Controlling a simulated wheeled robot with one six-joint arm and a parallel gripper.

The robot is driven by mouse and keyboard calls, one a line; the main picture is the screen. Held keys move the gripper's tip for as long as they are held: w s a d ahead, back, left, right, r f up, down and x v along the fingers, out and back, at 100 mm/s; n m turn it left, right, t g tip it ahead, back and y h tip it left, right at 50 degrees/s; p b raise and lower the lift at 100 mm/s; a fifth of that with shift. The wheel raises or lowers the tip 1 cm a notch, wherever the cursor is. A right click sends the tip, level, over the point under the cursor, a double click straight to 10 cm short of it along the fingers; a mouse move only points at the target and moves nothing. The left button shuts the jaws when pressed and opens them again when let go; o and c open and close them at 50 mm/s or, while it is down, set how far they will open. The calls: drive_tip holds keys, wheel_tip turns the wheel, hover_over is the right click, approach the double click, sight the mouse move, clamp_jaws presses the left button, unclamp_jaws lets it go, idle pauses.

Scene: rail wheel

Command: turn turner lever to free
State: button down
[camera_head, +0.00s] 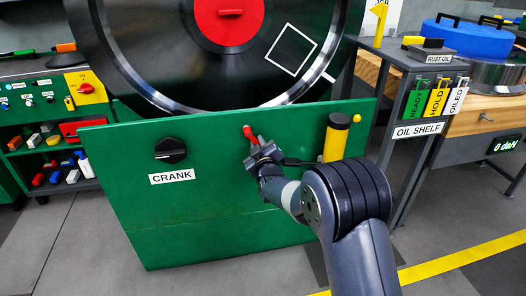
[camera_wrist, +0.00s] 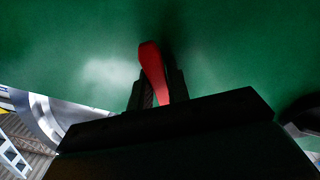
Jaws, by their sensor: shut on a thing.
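A small red lever (camera_head: 247,132) stands out from the front of the green panel (camera_head: 235,210), right of its middle; I take it for the turner lever. My gripper (camera_head: 254,145) is at the panel, shut on this lever. In the wrist view the red lever (camera_wrist: 152,62) runs between the two dark fingers (camera_wrist: 157,92), leaning with its rounded end up and slightly left. The lever's pivot and any marks around it are hidden by the gripper or not visible.
A black crank knob (camera_head: 171,151) with a CRANK label sits left on the panel. A yellow cylinder with a black top (camera_head: 336,138) stands right of my gripper. A large steel wheel (camera_head: 220,70) is behind the panel. The oil shelf (camera_head: 418,131) stands at right.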

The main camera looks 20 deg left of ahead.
sight(263, 126)
drive_tip(key=n, duration=0.1)
drive_tip(key=d+r+n, duration=0.1)
drive_tip(key=n, duration=0.2)
drive_tip(key=shift+w+d+r+n, duration=0.15)
drive_tip(key=shift+w+r+n, duration=0.15)
drive_tip(key=shift+w+r, duration=0.1)
drive_tip(key=n, duration=0.1)
drive_tip(key=r+n, duration=0.1)
drive_tip(key=n, duration=0.1)
drive_tip(key=shift+w+d+r+n+p, duration=0.15)
drive_tip(key=shift+d+r+n+p, duration=0.1)
drive_tip(key=shift+n+p, duration=0.1)
drive_tip(key=shift+r+n, duration=0.6)
drive_tip(key=shift+n, duration=0.65)
drive_tip(key=shift+r, duration=0.1)
drive_tip(key=c, duration=1.3)
unclamp_jaws()
drive_tip(key=shift+c, duration=0.2)
drive_tip(key=p+v, duration=0.2)
drive_tip(key=v, duration=0.8)
drive_tip(key=shift+s+d, duration=0.2)
drive_tip(key=shift+s, duration=0.1)
drive_tip(key=shift+w+a, duration=0.1)
